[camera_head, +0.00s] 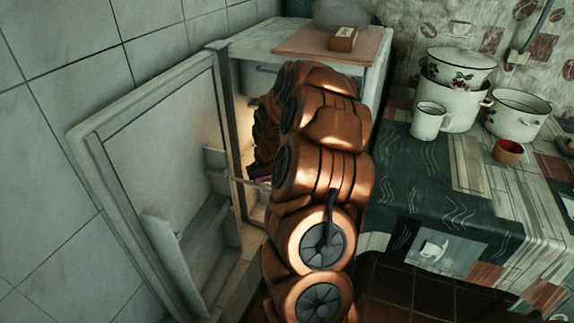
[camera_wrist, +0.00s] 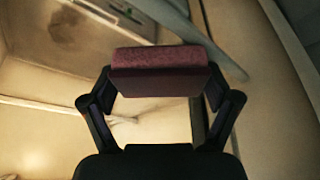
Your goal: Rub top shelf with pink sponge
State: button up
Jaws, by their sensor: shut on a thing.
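The pink sponge (camera_wrist: 160,62) is a dull pink block with a darker underside, held across the fingertips of my gripper (camera_wrist: 160,85) in the wrist view. My gripper is shut on it. In the head view a small dark pink patch of the sponge (camera_head: 262,172) shows inside the open fridge, beside my arm, which hides the gripper and most of the interior. A shelf edge (camera_head: 258,183) shows near it. In the wrist view pale, stained interior surfaces (camera_wrist: 50,70) lie around the sponge. I cannot tell whether the sponge touches a shelf.
The fridge door (camera_head: 165,160) stands open on the left, near the tiled wall. A brown box (camera_head: 343,39) sits on a board on the fridge top. On the right, enamel pots (camera_head: 516,114), a white mug (camera_head: 428,121) and a red cup (camera_head: 507,153) stand on the counter (camera_head: 400,180).

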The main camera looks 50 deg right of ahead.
jog(key=shift+s+a+f+b, duration=0.1)
jog(key=shift+s+a+b, duration=0.1)
jog(key=shift+a, duration=0.2)
jog(key=shift+s+a+f+b, duration=0.1)
jog(key=shift+a+b, duration=0.05)
jog(key=shift+a, duration=0.25)
notch_tip(320, 180, up, 3)
jog(key=shift+w+f+p, duration=0.1)
jog(key=shift+p, duration=0.25)
jog(key=shift+r+p, duration=0.65)
jog(key=shift+r, duration=2.2)
jog(key=shift+a, duration=0.1)
